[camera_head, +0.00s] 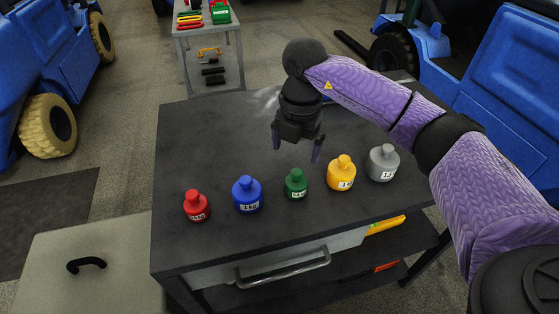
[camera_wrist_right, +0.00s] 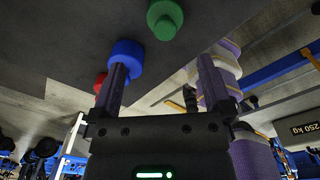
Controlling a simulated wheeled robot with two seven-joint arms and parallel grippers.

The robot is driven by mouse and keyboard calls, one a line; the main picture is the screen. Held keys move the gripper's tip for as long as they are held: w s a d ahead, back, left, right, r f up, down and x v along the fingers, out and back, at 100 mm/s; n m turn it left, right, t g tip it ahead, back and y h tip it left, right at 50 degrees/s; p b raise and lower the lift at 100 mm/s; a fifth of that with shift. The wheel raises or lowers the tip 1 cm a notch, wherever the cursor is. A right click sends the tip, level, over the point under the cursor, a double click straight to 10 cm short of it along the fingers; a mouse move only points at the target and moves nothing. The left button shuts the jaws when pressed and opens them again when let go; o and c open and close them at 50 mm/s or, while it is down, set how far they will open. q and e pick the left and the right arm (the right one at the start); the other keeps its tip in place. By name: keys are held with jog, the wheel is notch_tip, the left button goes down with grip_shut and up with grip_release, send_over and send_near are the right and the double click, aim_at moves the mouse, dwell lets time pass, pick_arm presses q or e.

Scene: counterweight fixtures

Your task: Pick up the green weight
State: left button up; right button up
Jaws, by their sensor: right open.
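The green weight (camera_head: 295,187) stands upright on the dark table, in the middle of a row of weights. It also shows in the right wrist view (camera_wrist_right: 163,20), at the top edge and partly cut off. My right gripper (camera_head: 296,145) is above the table, behind and above the green weight in the head view, apart from it. Its two purple fingers are spread with nothing between them, and they also show in the right wrist view (camera_wrist_right: 161,78). My left gripper is in neither view.
A red weight (camera_head: 197,207) and a blue weight (camera_head: 246,196) stand left of the green one; a yellow weight (camera_head: 341,174) and a grey weight (camera_head: 382,163) stand right. The dark table (camera_head: 190,135) is clear behind the row at left. A drawer handle (camera_head: 283,270) is in front.

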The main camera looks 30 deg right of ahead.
aim_at(297, 171)
jog(key=f, duration=0.1)
jog(key=f+b, duration=0.1)
jog(key=f, duration=0.1)
jog(key=f+b, duration=0.1)
jog(key=f, duration=0.1)
jog(key=shift+s+d+f, duration=0.15)
jog(key=shift+s+d, duration=0.1)
jog(key=shift+d, duration=0.05)
notch_tip(297, 171, down, 4)
jog(key=shift+w+a+f+b, duration=0.1)
jog(key=shift+f+b, duration=0.1)
jog(key=shift+b, duration=0.65)
jog(key=c, duration=1.1)
grip_shut()
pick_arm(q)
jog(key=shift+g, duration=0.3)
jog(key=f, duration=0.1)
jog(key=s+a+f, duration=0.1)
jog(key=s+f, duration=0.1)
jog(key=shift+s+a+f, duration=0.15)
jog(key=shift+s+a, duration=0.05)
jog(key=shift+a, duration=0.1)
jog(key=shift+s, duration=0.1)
pick_arm(e)
jog(key=shift+r, duration=0.1)
